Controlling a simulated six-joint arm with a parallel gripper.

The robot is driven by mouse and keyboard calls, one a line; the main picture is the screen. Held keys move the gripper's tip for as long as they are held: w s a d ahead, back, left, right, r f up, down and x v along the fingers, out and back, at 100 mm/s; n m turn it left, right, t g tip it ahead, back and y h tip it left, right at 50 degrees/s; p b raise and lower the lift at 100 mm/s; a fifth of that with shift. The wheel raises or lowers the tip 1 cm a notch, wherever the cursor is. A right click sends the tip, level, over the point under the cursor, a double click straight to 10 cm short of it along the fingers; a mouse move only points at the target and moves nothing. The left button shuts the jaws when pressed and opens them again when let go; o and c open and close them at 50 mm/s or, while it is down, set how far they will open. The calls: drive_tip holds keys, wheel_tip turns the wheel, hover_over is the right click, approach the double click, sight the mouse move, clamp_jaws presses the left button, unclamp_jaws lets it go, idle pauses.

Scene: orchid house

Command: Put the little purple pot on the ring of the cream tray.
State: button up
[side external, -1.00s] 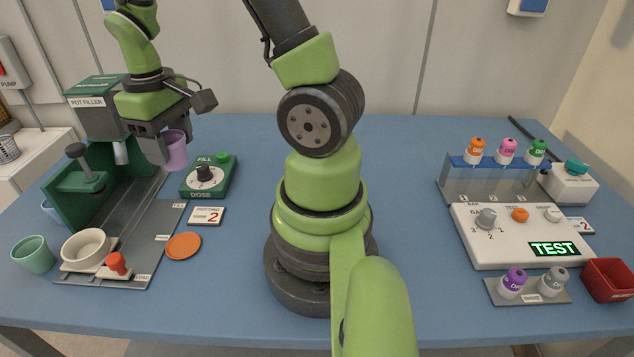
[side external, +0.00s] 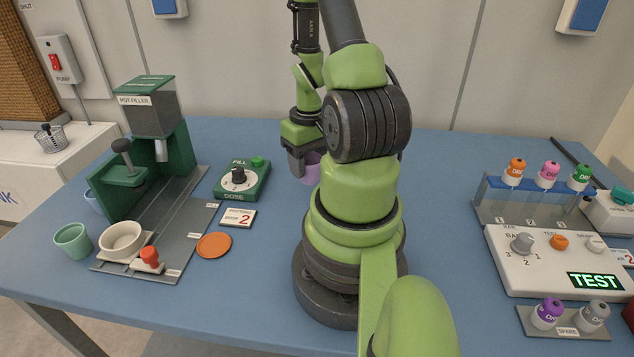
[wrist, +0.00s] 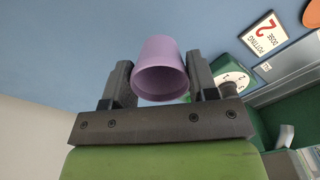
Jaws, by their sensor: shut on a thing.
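The little purple pot (side external: 310,170) is held in my gripper (side external: 303,168), above the blue table behind my own arm, which hides part of it. In the wrist view the pot (wrist: 159,60) sits between the two dark fingers, its open mouth toward the camera; it looks empty. The cream tray (side external: 112,262) lies at the left on the grey track of the pot filler. A round cream ring (side external: 122,238) with a raised wall stands on it, with nothing visible inside. My gripper is well to the right of and behind the tray.
The green pot filler (side external: 150,130) stands behind the tray, with a red knob (side external: 150,257) at the tray's right. A mint pot (side external: 73,240), an orange disc (side external: 214,245) and a green dose box (side external: 242,180) are nearby. Bottles and a test panel (side external: 545,262) fill the right.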

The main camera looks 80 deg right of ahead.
sight(310, 181)
drive_tip(key=shift+f, duration=2.45)
drive_tip(key=o, duration=0.9)
drive_tip(key=shift+f, duration=0.15)
